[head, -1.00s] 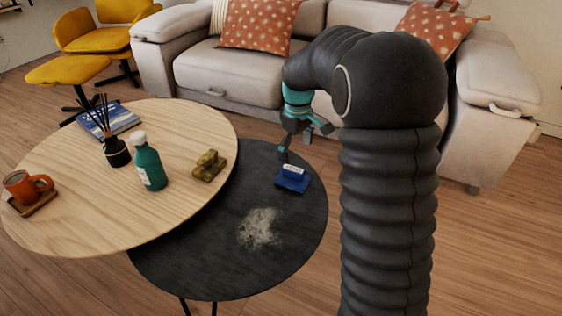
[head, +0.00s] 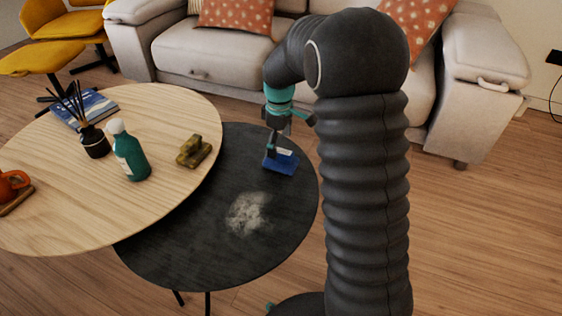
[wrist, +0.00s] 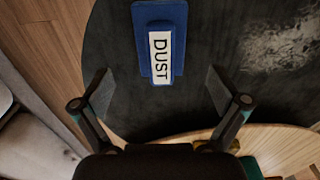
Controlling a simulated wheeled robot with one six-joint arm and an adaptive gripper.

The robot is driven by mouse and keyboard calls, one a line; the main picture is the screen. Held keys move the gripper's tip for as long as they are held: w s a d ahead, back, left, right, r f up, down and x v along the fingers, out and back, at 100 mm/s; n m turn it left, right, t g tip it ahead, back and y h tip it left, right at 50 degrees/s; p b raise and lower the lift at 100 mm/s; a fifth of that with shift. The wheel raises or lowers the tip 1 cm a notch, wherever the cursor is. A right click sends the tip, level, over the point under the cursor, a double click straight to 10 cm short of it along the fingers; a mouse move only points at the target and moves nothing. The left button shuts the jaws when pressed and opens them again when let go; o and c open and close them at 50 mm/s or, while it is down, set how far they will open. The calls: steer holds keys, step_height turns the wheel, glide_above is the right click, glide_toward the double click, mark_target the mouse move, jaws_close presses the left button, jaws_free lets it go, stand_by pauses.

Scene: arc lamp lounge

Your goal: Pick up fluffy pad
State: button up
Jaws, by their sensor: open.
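The fluffy pad appears to be the blue block labelled "DUST" (wrist: 160,42), lying on the dark round table. In the head view the blue pad (head: 284,163) sits near that table's far edge, partly hidden by my gripper (head: 281,143). My gripper is just above or beside the pad; the exact gap cannot be told. In the wrist view my gripper (wrist: 158,84) is open and empty, its fingers spread wider than the pad. The pad lies ahead between the finger lines, its label towards me. Any fluffy underside is hidden.
The dark table (head: 190,245) bears a pale dust patch (head: 247,213). A higher wooden table (head: 110,210) overlaps it, holding a green bottle (head: 130,152), an olive block (head: 194,151), a reed diffuser (head: 94,141) and an orange mug (head: 12,184). A sofa (head: 200,60) stands behind.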

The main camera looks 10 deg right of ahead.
mark_target(281, 151)
steer(key=shift+s+d+f+b, duration=0.1)
steer(key=shift+s+f+b, duration=0.1)
steer(key=shift+f, duration=1.25)
steer(key=shift+s+d+f+b, duration=0.1)
steer(key=shift+f+b, duration=0.1)
steer(key=shift+f, duration=1.25)
steer(key=c, duration=1.3)
steer(key=shift+o, duration=0.2)
steer(key=shift+w+r, duration=0.1)
steer(key=shift+r, duration=0.45)
step_height(281, 151, up, 4)
steer(key=shift+d+f+p, duration=0.15)
steer(key=shift+f+p, duration=0.05)
steer(key=shift+p, duration=0.2)
steer(key=s+d+r, duration=0.6)
steer(key=d, duration=0.3)
steer(key=shift+d+r+p, duration=0.2)
steer(key=shift+d+p, duration=0.15)
